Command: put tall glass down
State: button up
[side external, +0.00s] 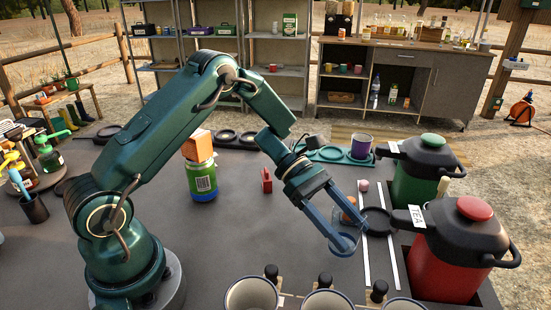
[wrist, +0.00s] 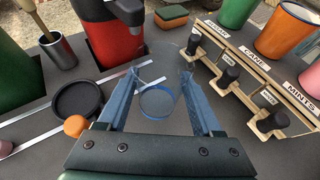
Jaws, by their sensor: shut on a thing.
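The tall glass is clear with a blue rim. In the wrist view the glass (wrist: 158,103) stands out between the blue fingers, with its rim toward the camera and its faint body stretching away from it. My gripper (wrist: 160,85) is shut on it. In the side view my gripper (side external: 345,238) is low over the grey tabletop, left of the red tea flask, and the glass (side external: 343,244) shows only as a bluish ring and faint outline at the fingers. I cannot tell whether its base touches the table.
A red flask (side external: 455,255) and a green flask (side external: 415,172) stand at the right. A black round dish (wrist: 78,99) and an orange ball (wrist: 76,126) lie beside the gripper. A wooden rack (wrist: 240,75) with black-knobbed clips and a sponge (wrist: 171,16) are near. Bare tabletop lies left.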

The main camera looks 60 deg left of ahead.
jog(key=shift+f, duration=1.35)
jog(key=shift+f, duration=0.15)
jog(key=o, duration=1.4)
